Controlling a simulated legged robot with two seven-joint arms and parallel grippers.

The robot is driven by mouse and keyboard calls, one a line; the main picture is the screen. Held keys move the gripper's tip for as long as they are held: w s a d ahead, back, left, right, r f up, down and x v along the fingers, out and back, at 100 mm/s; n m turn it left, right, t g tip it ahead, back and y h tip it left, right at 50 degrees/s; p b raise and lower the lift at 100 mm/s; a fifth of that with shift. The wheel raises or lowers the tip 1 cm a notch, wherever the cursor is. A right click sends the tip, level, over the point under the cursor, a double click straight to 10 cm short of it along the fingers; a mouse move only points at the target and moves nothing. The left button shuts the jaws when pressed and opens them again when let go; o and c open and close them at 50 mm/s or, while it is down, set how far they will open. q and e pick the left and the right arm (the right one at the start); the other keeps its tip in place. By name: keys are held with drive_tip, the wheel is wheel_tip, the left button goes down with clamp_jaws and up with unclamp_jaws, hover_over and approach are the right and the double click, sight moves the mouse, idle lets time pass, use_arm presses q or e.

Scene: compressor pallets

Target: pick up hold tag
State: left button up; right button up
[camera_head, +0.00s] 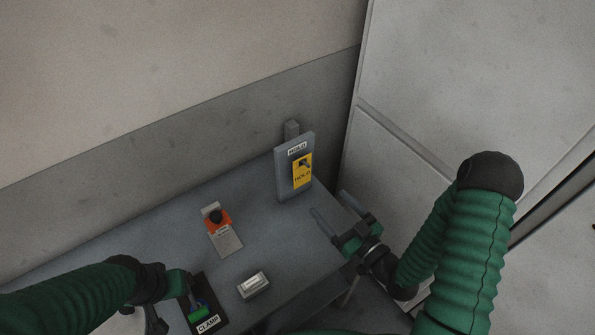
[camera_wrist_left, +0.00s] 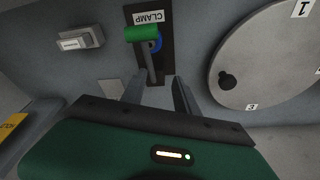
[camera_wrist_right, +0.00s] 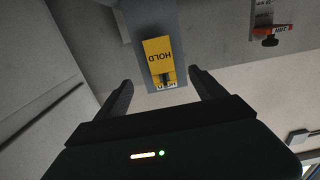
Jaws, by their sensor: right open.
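The yellow hold tag (camera_head: 302,171) hangs on a grey upright holder (camera_head: 281,175) labelled HOLD at the back right of the table. The tag also shows in the right wrist view (camera_wrist_right: 158,58), upside down, ahead of and between the fingers. My right gripper (camera_head: 328,208) is open and empty, in front and to the right of the holder, apart from the tag. My left gripper (camera_wrist_left: 160,90) is at the front left by the green-handled clamp (camera_wrist_left: 143,34). Its two fingers are apart in the left wrist view, and the handle lies just beyond them.
An orange and grey device with a black knob (camera_head: 222,229) lies mid-table. A small grey box (camera_head: 253,285) sits near the front edge. A round numbered disc (camera_wrist_left: 270,60) shows in the left wrist view. A wall and pale panels stand behind and right.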

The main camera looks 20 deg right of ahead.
drive_tip(key=p, duration=0.1)
approach(303, 173)
drive_tip(key=w, duration=0.2)
drive_tip(key=p+x, duration=0.1)
drive_tip(key=x, duration=0.2)
drive_tip(key=a+x, duration=0.1)
drive_tip(key=x, duration=0.2)
drive_tip(key=shift+a+p, duration=0.3)
drive_tip(key=shift+p, duration=0.05)
drive_tip(key=shift+w, duration=0.2)
drive_tip(key=shift+d+f, duration=0.15)
drive_tip(key=shift+d, duration=0.3)
drive_tip(key=shift+c, duration=0.3)
drive_tip(key=shift+d, duration=0.1)
drive_tip(key=shift+c, duration=2.5)
drive_tip(key=shift+a, duration=0.4)
drive_tip(key=c, duration=0.8)
use_arm(q)
drive_tip(key=v, duration=0.3)
drive_tip(key=shift+w+d+r, duration=0.15)
drive_tip(key=shift+w+r, duration=0.1)
drive_tip(key=shift+w, duration=0.1)
use_arm(e)
drive_tip(key=shift+c, duration=0.2)
use_arm(q)
drive_tip(key=shift+d+f, duration=0.1)
use_arm(e)
drive_tip(key=shift+d, duration=0.15)
